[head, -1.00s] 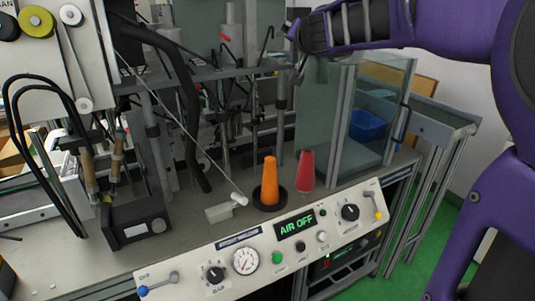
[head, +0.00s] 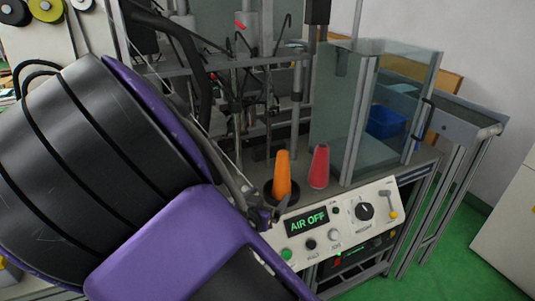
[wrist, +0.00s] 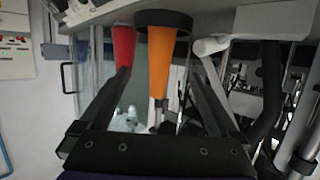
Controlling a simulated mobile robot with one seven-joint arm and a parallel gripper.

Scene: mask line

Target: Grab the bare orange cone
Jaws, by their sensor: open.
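The orange cone (head: 282,172) stands upright in a black round base (head: 270,192) on the grey bench, behind the control panel. In the wrist view, which is upside down, the orange cone (wrist: 161,60) hangs from the top between the two fingers, with its black base (wrist: 163,19) above. My gripper (wrist: 160,75) is open and empty, with a fingertip on each side of the cone in the picture. I cannot tell whether either finger touches it. In the head view my arm hides most of my gripper. A red cone (head: 319,167) stands just right of the orange one.
The control panel (head: 335,222) with a lit "AIR OFF" display runs along the bench's front. A clear-walled enclosure (head: 405,75) stands behind right. A white fitting (wrist: 212,45) lies beside the orange cone. The red cone (wrist: 124,45) is close to one fingertip.

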